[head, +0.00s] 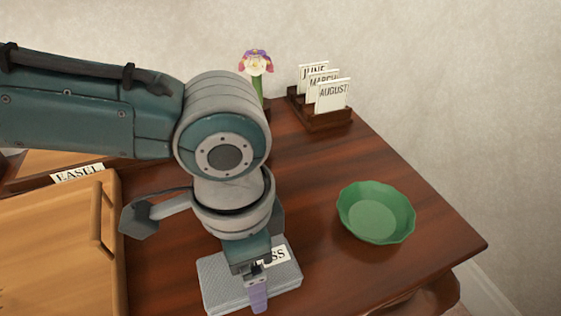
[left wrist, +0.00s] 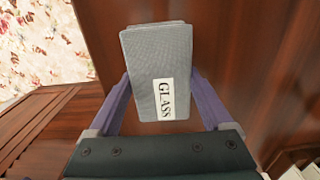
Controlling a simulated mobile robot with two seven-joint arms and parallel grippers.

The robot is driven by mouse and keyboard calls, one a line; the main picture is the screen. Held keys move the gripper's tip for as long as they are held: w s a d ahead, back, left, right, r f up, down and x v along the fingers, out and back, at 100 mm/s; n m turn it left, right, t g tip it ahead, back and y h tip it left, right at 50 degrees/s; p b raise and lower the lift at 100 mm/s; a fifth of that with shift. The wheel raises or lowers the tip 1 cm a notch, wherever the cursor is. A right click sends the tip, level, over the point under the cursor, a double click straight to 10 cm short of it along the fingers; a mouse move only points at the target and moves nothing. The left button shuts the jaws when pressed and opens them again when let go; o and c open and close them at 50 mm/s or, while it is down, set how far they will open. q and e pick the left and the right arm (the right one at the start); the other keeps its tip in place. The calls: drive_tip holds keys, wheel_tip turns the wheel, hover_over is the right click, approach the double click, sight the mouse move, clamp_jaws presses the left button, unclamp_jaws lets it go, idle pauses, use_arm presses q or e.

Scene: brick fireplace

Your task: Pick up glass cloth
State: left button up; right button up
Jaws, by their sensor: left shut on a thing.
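The glass cloth (head: 222,287) is a folded grey cloth with a white label, lying on the dark wooden table under my left gripper in the head view. In the left wrist view the cloth (left wrist: 160,60) shows the label "GLASS". My left gripper (head: 258,290) points down over it; in the left wrist view its purple fingers (left wrist: 160,98) stand on both sides of the cloth, shut on it. I cannot tell whether the cloth is lifted off the table. My right gripper is in neither view.
A green bowl (head: 376,212) stands on the table (head: 330,270) to the right. A card rack (head: 325,118) with month cards and a flower (head: 256,64) are at the back. A wooden board (head: 60,250) lies at the left, near an "EASEL" label (head: 77,172). The table's right edge is clear.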

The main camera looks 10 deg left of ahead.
use_arm(q)
drive_tip(key=shift+r, duration=0.15)
wheel_tip(320, 180, up, 20)
drive_tip(key=p, duration=0.4)
drive_tip(key=shift+p, duration=0.4)
